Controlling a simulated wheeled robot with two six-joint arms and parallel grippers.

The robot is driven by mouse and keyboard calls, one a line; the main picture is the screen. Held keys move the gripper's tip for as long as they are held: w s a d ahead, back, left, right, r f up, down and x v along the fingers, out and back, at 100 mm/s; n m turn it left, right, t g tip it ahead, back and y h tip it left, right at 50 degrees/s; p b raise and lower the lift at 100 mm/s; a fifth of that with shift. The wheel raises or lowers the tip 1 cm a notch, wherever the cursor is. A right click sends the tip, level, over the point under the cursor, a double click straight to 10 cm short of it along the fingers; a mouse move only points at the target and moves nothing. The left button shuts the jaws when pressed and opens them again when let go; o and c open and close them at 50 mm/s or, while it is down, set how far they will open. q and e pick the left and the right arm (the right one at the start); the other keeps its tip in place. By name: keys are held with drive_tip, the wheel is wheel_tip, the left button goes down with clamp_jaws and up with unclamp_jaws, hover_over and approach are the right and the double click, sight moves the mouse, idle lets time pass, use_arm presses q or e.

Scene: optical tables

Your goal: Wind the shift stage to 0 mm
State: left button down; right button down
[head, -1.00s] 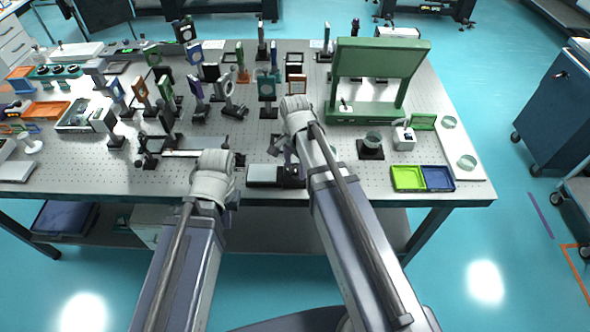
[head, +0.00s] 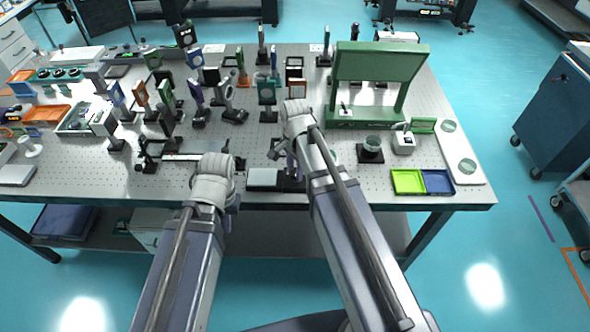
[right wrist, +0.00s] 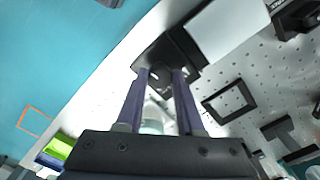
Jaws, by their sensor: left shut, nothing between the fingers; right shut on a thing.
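The shift stage, a low block with a pale top (head: 263,178) and a dark end (head: 291,181), sits near the table's front edge. In the right wrist view its white top (right wrist: 228,30) and black end block (right wrist: 175,55) show ahead of the fingers. My right gripper (right wrist: 161,74) is shut on a small dark knob (right wrist: 160,71) at that end block; the fingers partly hide it. My right gripper also shows in the head view (head: 287,158). My left gripper (head: 213,176) is shut and empty left of the stage, its fingertips mostly hidden by the wrist. No scale reading is legible.
A rail assembly (head: 190,158) lies behind my left wrist. Right of my right arm are a round part on a black base (head: 371,150), a green frame (head: 365,118) and green and blue trays (head: 408,181). Several optic mounts stand farther back.

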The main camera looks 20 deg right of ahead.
drive_tip(key=shift+n, duration=0.3)
drive_tip(key=n, duration=0.3)
drive_tip(key=shift+n, duration=0.4)
drive_tip(key=n, duration=0.4)
drive_tip(key=shift+n, duration=0.3)
drive_tip(key=n, duration=0.4)
drive_tip(key=shift+n, duration=2)
drive_tip(key=c, duration=0.5)
unclamp_jaws()
